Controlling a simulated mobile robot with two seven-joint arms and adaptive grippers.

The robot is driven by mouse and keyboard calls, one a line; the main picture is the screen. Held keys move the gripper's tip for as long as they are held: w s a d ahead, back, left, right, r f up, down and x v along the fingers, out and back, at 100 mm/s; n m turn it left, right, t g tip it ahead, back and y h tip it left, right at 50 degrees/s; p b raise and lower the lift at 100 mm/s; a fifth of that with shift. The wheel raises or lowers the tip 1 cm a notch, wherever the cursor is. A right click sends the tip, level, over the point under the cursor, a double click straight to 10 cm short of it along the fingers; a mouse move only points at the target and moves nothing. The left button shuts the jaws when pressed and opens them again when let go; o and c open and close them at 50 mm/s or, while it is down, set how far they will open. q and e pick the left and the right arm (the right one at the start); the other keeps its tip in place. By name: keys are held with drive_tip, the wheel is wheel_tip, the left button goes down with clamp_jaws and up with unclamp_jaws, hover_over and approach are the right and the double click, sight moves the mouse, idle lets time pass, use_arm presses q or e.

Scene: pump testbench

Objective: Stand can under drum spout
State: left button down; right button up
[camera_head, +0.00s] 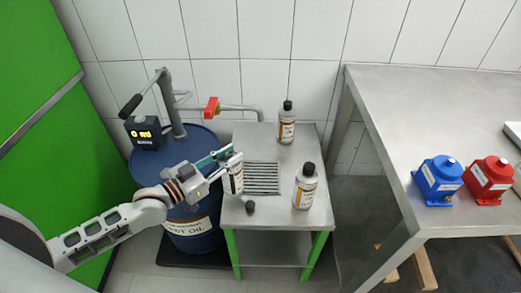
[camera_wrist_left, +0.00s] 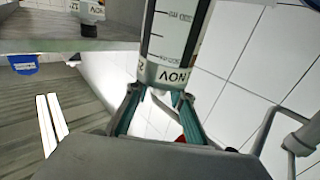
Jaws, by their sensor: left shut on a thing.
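My left gripper (camera_head: 226,160) is shut on a white-labelled can (camera_head: 236,181), at the left edge of the dark slotted grate (camera_head: 263,178) on the small steel table. The can looks roughly upright; I cannot tell whether its base touches the table. In the left wrist view the same can (camera_wrist_left: 175,40) sits between the green-edged fingers (camera_wrist_left: 155,100). The blue drum (camera_head: 194,232) stands left of the table. The spout pipe (camera_head: 240,108), with a red valve handle (camera_head: 211,107), runs right behind the table and bends down at its end. My right gripper is out of view.
A capped can (camera_head: 287,125) stands at the table's back, another (camera_head: 305,187) at the right of the grate. A loose black cap (camera_head: 250,207) lies near the front left. A larger steel bench (camera_head: 420,110) on the right holds a blue pump (camera_head: 438,180) and a red pump (camera_head: 489,180).

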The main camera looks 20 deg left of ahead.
use_arm(q)
drive_tip(key=w+d+f+b, duration=0.2)
drive_tip(key=w+d, duration=0.4)
drive_tip(key=w, duration=0.4)
drive_tip(key=shift+w+f, duration=0.4)
drive_tip(key=shift+f, duration=0.5)
drive_tip(key=c, duration=1.7)
unclamp_jaws()
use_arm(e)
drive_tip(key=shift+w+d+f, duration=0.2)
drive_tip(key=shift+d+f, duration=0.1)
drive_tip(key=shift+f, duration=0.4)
use_arm(q)
drive_tip(key=p+v, duration=0.1)
drive_tip(key=v, duration=1.1)
drive_tip(key=shift+r, duration=0.2)
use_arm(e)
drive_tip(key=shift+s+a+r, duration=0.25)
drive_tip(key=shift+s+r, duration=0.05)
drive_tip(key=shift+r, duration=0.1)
